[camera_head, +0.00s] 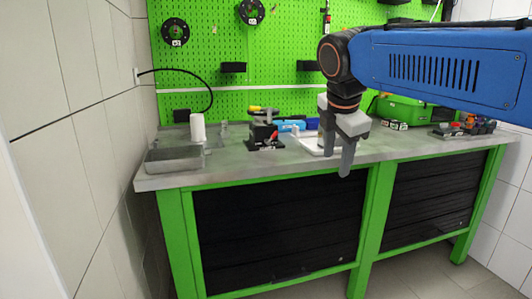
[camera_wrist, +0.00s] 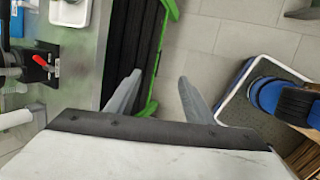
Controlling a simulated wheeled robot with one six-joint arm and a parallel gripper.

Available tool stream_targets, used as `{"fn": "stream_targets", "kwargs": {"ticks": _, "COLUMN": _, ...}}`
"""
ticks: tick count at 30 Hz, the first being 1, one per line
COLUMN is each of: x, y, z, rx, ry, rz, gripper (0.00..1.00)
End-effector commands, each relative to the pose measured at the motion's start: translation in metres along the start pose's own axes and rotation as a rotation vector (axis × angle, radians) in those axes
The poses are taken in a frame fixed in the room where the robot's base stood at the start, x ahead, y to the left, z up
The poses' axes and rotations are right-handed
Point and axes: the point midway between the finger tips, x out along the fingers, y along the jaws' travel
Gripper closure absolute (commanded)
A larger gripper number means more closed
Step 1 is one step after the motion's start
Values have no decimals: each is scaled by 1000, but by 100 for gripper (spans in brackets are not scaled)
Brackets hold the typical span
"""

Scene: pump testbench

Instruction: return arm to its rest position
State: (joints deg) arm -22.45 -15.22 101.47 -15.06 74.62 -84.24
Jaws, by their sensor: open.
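My gripper (camera_head: 340,158) hangs fingers-down at the front edge of the grey worktop (camera_head: 215,172), above the floor side of the bench. It also shows in the wrist view (camera_wrist: 162,92), where its two grey fingers are spread apart with nothing between them. Past the fingers lie the floor tiles and the dark bench shutter. My blue arm reaches in from the right in the head view, with the wrist bent downward. The gripper partly covers a white tray (camera_head: 311,146) on the worktop, which also shows at the top of the wrist view (camera_wrist: 70,11).
A black clamp fixture with a red lever (camera_head: 265,135) stands on the worktop left of my gripper. Further left are a white cylinder (camera_head: 197,127) and a metal sink (camera_head: 174,160). A green box (camera_head: 405,111) stands at the right. The green pegboard (camera_head: 290,60) closes the back.

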Motion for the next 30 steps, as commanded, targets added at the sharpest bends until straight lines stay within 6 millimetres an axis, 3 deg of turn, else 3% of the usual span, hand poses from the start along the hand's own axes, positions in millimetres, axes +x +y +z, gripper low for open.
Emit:
{"fn": "stream_targets", "kwargs": {"ticks": 1, "x": 6, "y": -22, "z": 8, "rx": 104, "ry": 6, "rz": -3, "gripper": 52}}
{"fn": "stream_targets", "kwargs": {"ticks": 9, "x": 49, "y": -132, "z": 22, "rx": 726, "ry": 48, "rz": -19, "gripper": 52}}
{"fn": "stream_targets", "kwargs": {"ticks": 18, "x": 106, "y": -252, "z": 12, "rx": 1425, "ry": 84, "rz": -46, "gripper": 52}}
{"fn": "stream_targets", "kwargs": {"ticks": 24, "x": 138, "y": -306, "z": -2, "rx": 1774, "ry": 99, "rz": -62, "gripper": 52}}
{"fn": "stream_targets", "kwargs": {"ticks": 30, "x": 150, "y": -325, "z": -8, "rx": 1904, "ry": 105, "rz": -68, "gripper": 52}}
